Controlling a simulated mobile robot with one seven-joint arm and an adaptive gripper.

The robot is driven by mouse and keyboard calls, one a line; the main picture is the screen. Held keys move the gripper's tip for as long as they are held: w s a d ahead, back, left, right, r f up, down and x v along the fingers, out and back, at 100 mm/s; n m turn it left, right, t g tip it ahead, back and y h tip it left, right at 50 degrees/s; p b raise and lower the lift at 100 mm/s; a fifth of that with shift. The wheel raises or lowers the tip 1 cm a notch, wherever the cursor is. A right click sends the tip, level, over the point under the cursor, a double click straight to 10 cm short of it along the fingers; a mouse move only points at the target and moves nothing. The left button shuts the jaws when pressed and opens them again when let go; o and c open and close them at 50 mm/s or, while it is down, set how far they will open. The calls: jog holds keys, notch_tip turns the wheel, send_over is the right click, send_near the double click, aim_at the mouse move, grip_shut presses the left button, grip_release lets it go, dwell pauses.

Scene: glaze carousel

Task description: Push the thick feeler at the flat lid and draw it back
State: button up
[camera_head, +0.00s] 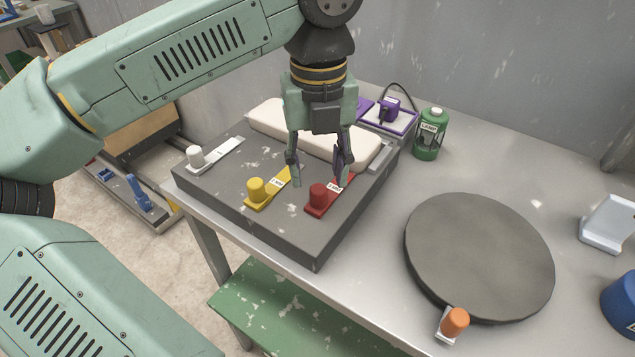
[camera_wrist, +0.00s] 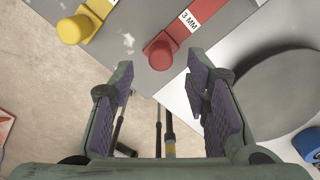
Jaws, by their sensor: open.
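A red feeler (camera_head: 319,196) with a round knob and a label lies on a dark block. In the wrist view the label on the red feeler (camera_wrist: 162,51) reads 3 MM. A yellow feeler (camera_head: 258,190) and a white one (camera_head: 196,158) lie to its left on the same block. My gripper (camera_head: 319,180) is open and empty, fingers pointing down, over the red feeler. In the wrist view the red knob shows just beyond the tips of my gripper (camera_wrist: 160,64). A flat round grey disc (camera_head: 480,255) lies on the table at the right; I cannot tell whether it is the lid.
The dark block (camera_head: 290,240) sits at the table's left edge, with a cream bar (camera_head: 285,130) along its back. A green bottle (camera_head: 431,138) and a purple-edged tray stand behind. An orange-knobbed piece (camera_head: 454,322) is at the disc's front edge. The table between block and disc is clear.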

aim_at(318, 188)
notch_tip(318, 188, down, 5)
jog(key=shift+p, duration=0.35)
grip_shut()
dwell(0.4)
dwell(0.4)
